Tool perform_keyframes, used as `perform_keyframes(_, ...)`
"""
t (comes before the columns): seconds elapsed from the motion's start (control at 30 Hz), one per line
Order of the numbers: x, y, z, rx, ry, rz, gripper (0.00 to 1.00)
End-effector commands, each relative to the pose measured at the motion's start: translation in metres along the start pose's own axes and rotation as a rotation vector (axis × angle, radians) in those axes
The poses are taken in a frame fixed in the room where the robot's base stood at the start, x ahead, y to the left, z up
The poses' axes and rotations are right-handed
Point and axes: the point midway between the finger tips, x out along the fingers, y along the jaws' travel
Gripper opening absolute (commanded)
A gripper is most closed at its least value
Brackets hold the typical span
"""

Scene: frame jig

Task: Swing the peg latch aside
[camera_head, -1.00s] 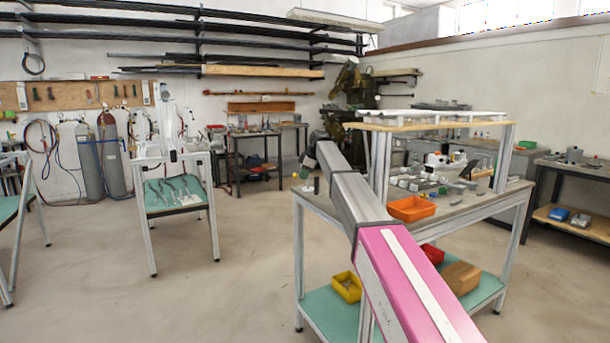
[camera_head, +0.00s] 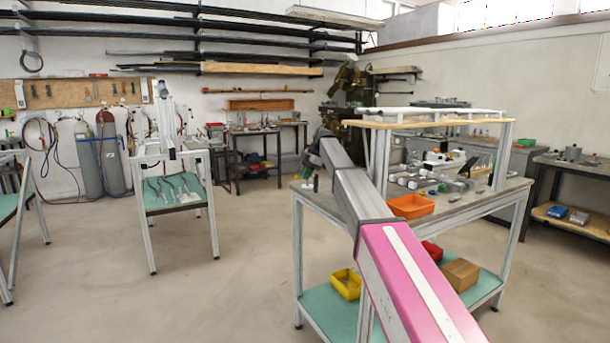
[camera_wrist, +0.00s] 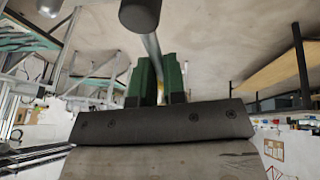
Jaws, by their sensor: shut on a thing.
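In the wrist view the two green fingers of my gripper (camera_wrist: 159,82) are closed around a thin grey metal rod (camera_wrist: 152,46). The rod runs up the picture to a dark, round-ended cylinder (camera_wrist: 140,13). I take this rod and cylinder to be the peg latch, but its mount and pivot are not clear. In the head view my gripper (camera_head: 307,168) is small and partly hidden by my arm, at the left end of the workbench (camera_head: 335,207). A small pale upright piece (camera_head: 316,183) shows just beside it.
A raised wooden-topped shelf (camera_head: 440,122) stands on posts above the bench. The lower shelf holds a yellow bin (camera_head: 347,284) and a cardboard box (camera_head: 461,275).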

Motion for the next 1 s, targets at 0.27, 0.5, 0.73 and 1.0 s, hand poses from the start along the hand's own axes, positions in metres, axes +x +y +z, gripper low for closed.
perform_keyframes(0.27,-0.001,-0.001,0.000,-0.013,0.002,-0.004,0.00)
perform_keyframes(0.5,0.000,-0.001,0.000,-0.011,0.002,-0.004,0.37)
perform_keyframes(0.73,0.000,-0.001,0.000,-0.009,0.002,-0.004,0.37)
perform_keyframes(1.0,-0.022,0.000,0.000,-0.008,0.001,-0.001,0.37)
